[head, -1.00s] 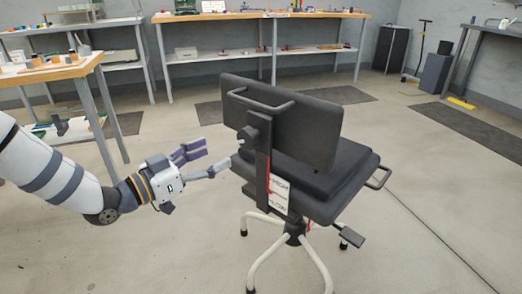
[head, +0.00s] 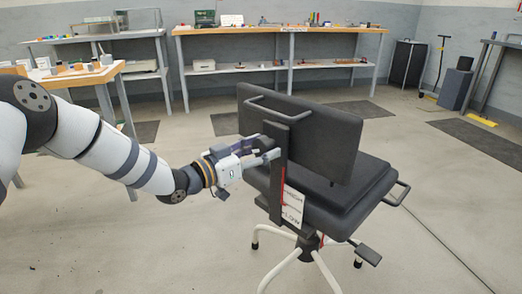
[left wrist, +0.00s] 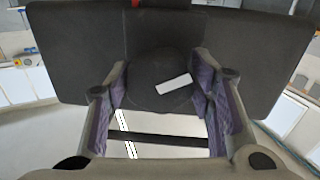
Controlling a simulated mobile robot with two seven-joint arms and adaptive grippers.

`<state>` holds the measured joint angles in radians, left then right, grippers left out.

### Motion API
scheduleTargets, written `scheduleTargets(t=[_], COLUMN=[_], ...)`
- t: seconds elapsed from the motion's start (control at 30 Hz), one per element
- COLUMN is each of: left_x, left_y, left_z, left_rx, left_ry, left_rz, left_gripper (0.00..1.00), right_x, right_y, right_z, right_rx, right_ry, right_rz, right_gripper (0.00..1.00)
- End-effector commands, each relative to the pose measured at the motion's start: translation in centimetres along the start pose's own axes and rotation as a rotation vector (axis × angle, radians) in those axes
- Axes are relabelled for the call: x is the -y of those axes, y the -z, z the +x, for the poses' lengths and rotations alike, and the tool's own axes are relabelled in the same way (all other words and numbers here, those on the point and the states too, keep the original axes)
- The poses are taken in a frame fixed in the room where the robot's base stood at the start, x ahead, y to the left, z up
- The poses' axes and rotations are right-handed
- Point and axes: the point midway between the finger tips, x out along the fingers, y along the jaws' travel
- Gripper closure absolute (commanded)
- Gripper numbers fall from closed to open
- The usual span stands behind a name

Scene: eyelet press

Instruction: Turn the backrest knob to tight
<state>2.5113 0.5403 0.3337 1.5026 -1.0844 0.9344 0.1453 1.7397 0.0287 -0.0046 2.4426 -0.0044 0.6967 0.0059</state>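The office chair has a black backrest (head: 310,130) with its rear side toward me. The backrest knob (left wrist: 160,88) is round and dark with a white bar on its face, and the bar is tilted, its right end higher. My left gripper (head: 268,148) is at the chair's upright post (head: 279,180), its fingers on either side of the knob. In the left wrist view, the fingers (left wrist: 160,82) are spread by about the knob's width; I cannot tell whether they touch it. In the head view, the fingers mostly hide the knob. My right gripper is not in view.
A push bar (head: 277,108) sticks out from the backrest above the gripper. A white label plate (head: 292,205) with red marks is low on the post. A wooden-topped table (head: 75,75) stands at left. The floor around the chair is clear.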

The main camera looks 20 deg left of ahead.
Motion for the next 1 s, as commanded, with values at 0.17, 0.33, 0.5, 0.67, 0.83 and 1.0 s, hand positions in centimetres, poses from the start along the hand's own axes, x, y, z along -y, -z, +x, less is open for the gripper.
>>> scheduleTargets(t=[0.17,0.33,0.5,0.67,0.83,1.0], left_x=[0.0,0.0,-0.1,-0.1,0.0,0.0], left_y=[0.0,0.1,0.3,0.3,0.4,0.5], left_z=[0.0,0.0,0.0,0.0,0.1,0.1], left_rx=[0.000,0.003,0.010,0.021,0.032,0.044], left_ry=[0.000,0.000,-0.002,-0.002,-0.001,0.000], left_rz=[0.003,0.040,0.134,0.269,0.431,0.593], left_gripper=[0.79,0.79,0.79,0.79,0.79,0.79], right_x=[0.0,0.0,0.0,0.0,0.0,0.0], right_y=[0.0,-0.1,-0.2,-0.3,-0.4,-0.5], right_z=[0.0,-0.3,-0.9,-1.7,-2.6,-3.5], right_rx=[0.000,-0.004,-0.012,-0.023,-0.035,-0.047], right_ry=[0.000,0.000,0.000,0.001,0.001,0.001], right_rz=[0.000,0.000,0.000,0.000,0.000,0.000], right_gripper=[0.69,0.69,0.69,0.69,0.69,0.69])
